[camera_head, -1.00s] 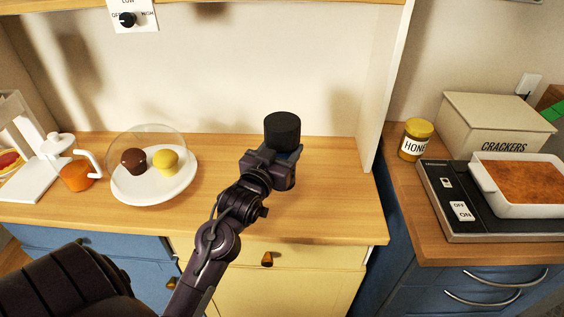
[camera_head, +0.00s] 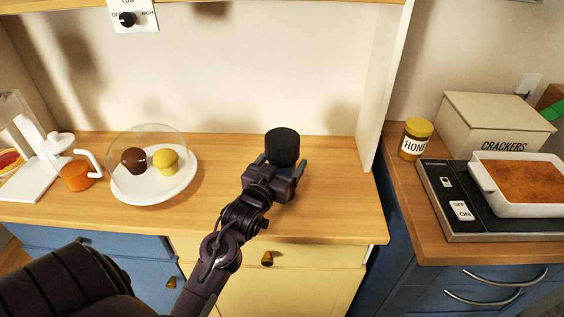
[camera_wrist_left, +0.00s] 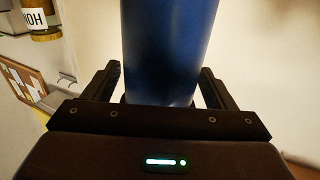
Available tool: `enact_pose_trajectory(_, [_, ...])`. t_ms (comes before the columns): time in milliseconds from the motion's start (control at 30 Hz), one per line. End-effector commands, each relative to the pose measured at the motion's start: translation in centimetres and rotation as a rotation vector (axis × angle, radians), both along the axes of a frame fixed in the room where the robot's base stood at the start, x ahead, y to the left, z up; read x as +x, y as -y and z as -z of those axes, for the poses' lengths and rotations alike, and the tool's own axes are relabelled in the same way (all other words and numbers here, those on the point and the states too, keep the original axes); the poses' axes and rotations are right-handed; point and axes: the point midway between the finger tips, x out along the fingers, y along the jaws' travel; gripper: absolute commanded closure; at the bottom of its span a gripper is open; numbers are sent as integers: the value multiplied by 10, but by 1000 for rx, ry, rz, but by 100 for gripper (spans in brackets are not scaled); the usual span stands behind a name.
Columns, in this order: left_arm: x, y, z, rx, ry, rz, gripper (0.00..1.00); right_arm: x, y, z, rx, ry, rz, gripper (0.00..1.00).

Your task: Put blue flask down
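The blue flask has a black cap (camera_head: 283,145) and is upright over the middle counter in the head view. Its blue body (camera_wrist_left: 165,50) fills the upper middle of the left wrist view. My left gripper (camera_head: 284,170) is around the flask from the near side, with its fingers spread apart. In the left wrist view the fingers (camera_wrist_left: 160,88) stand either side of the blue body, with a gap showing at least on the right. The flask's base is hidden behind my gripper, so its contact with the wood cannot be seen directly. My right gripper is out of view.
A white plate (camera_head: 128,192) with two muffins under a clear dome and a jug of orange liquid (camera_head: 77,176) stand left on the wooden counter (camera_head: 335,215). A white divider (camera_head: 385,85) rises right of the flask. Beyond it are a honey jar (camera_head: 415,141) and a hotplate (camera_head: 455,222).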

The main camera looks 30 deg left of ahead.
Motion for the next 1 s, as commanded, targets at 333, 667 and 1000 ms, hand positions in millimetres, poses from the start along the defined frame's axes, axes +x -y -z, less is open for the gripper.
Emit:
enact_pose_trajectory(333, [-9,1,-1,0,-2,0,21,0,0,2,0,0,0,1])
enact_pose_trajectory(667, [-72,11,1,-1,-4,-1,21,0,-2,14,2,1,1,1])
enact_pose_trajectory(1000, [-114,18,-1,0,-1,-1,21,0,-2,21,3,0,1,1])
